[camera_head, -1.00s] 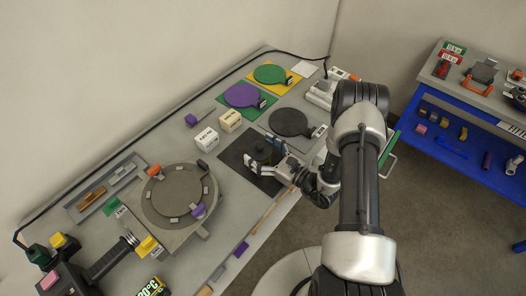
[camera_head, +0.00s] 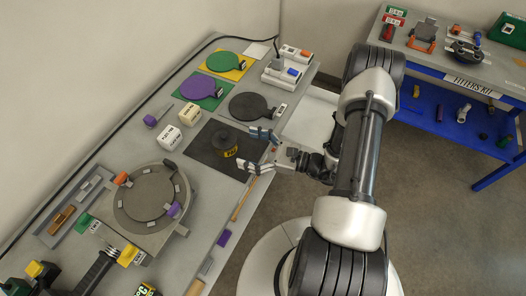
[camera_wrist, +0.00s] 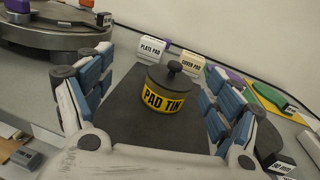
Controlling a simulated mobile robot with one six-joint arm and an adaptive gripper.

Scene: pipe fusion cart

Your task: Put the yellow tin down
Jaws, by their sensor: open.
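The yellow tin (camera_head: 226,146) is a short round tin with a yellow band marked "PAD TIN" and a dark lid with a knob. It stands upright on a dark square mat (camera_head: 203,152) on the bench. In the wrist view the tin (camera_wrist: 164,100) sits on the mat, between and beyond my spread fingers. My gripper (camera_head: 262,152) is open and empty, just right of the tin in the head view, with a gap between the fingers and the tin.
A round grey fixture (camera_head: 148,198) sits nearer left. A wooden stick (camera_head: 243,199) lies along the bench's front edge.

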